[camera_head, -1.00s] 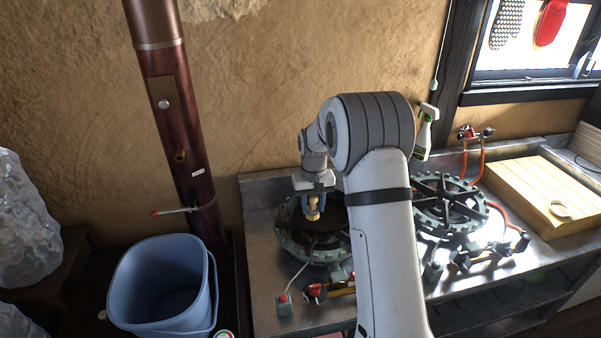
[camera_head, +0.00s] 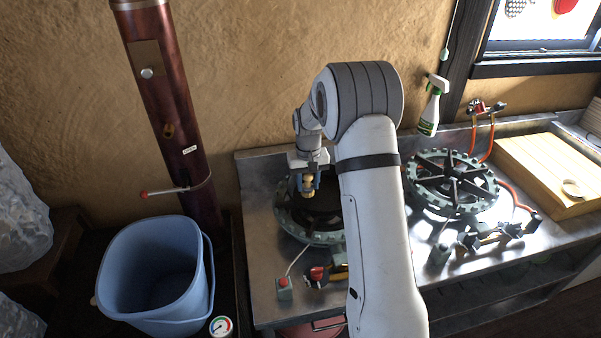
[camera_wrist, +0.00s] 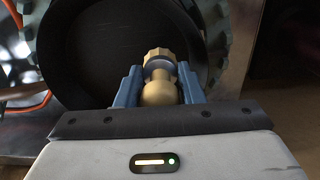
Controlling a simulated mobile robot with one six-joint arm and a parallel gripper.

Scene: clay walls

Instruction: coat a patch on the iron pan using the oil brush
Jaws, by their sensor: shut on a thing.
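My gripper (camera_head: 308,183) is shut on the oil brush (camera_head: 308,190), a tan, rounded handle with a ribbed end. In the wrist view the brush (camera_wrist: 158,88) sits between my two blue fingers (camera_wrist: 158,86). Its bristles are not visible. The dark, round iron pan (camera_head: 325,202) rests on the left burner, partly hidden behind my arm. In the wrist view the pan (camera_wrist: 95,45) fills the area beyond the brush. The brush is over the pan; I cannot tell whether it touches the surface. No coated patch can be made out.
A second burner (camera_head: 452,182) stands right of my arm, with a spray bottle (camera_head: 431,106) behind it. A wooden box (camera_head: 550,172) lies at the right. A blue bucket (camera_head: 155,275) and a dark red pipe (camera_head: 172,120) are at the left. Gas valves (camera_head: 325,273) line the counter's front.

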